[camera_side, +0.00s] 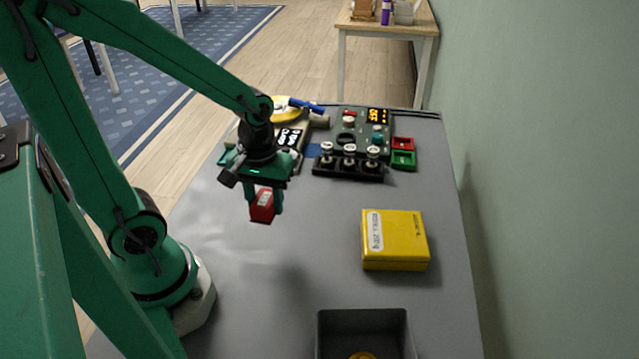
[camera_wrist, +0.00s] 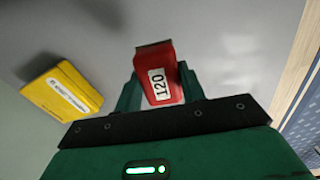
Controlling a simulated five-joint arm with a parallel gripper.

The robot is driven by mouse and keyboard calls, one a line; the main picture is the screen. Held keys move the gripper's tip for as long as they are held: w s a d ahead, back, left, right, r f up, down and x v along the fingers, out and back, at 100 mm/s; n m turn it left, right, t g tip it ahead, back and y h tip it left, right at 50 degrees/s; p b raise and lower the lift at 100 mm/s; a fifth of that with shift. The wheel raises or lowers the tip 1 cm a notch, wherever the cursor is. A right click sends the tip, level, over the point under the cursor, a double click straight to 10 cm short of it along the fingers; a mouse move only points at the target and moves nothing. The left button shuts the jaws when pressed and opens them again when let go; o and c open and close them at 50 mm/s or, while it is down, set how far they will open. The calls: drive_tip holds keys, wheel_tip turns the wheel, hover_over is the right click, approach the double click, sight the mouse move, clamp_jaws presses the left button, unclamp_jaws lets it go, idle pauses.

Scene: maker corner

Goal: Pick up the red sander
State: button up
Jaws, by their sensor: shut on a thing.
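The red sander (camera_side: 262,205) is a small red block held in my gripper (camera_side: 265,200), in the middle of the side view. In the wrist view the sander (camera_wrist: 160,72) sits between the two green fingers of my gripper (camera_wrist: 160,88), and a white label on it reads 120. The gripper is shut on it from both sides. The sander appears lifted clear of the grey table (camera_side: 310,260), with a soft shadow on the surface below. The fingers hide parts of its sides.
A yellow box (camera_side: 395,240) lies to the right and a dark open bin (camera_side: 362,315) stands at the front. The middle of the table is clear.

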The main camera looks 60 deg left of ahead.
drive_tip(key=shift+d+r, duration=0.3)
drive_tip(key=shift+d, duration=0.2)
drive_tip(key=shift+d+r, duration=0.3)
drive_tip(key=shift+d, duration=0.2)
